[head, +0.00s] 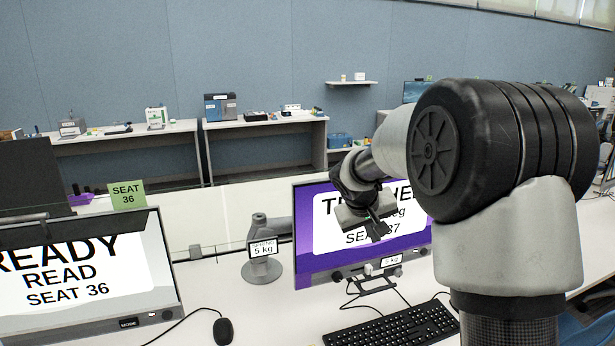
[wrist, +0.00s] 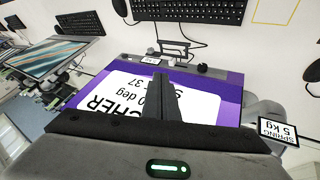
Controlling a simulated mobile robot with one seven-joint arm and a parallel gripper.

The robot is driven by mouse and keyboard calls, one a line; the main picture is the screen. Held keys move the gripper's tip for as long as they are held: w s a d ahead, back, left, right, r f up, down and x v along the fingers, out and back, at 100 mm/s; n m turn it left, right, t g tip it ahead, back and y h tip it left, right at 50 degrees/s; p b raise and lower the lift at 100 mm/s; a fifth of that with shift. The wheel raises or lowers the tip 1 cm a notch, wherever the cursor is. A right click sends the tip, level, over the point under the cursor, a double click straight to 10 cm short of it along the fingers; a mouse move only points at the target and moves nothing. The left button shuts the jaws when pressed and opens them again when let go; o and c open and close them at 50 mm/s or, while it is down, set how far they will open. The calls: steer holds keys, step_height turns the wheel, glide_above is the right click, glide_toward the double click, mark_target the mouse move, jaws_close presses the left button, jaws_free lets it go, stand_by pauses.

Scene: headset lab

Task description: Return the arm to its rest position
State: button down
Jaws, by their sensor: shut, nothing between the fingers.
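My arm rises at the right of the head view and reaches forward. My gripper (head: 378,228) hangs in front of the purple-bordered monitor (head: 303,240), covering part of its screen text. In the wrist view my gripper (wrist: 160,78) has its two dark fingers together and nothing between them. The same monitor (wrist: 222,88) fills the middle of that view, upside down, with "SEAT 37" wording partly hidden by the fingers. I cannot tell the exact gap between the fingertips and the screen.
A grey monitor stand labelled 5 kg (head: 262,262) is left of the purple monitor. A READY screen (head: 70,272), a mouse (head: 223,330) and a keyboard (head: 408,326) are on the white desk. A low clear partition runs behind. Open air lies above the desk.

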steer(key=s+r+m+y+p, duration=0.1)
steer(key=s+r, duration=0.5)
steer(key=s, duration=0.4)
steer(key=s+r+p, duration=0.1)
steer(key=s+r, duration=0.5)
steer(key=s, duration=0.3)
steer(key=s+a+y+p, duration=0.1)
steer(key=s+a+y, duration=0.2)
steer(key=s, duration=1.3)
steer(key=shift+s+a+f, duration=0.4)
steer(key=shift+a+f, duration=0.05)
steer(key=shift+a, duration=0.15)
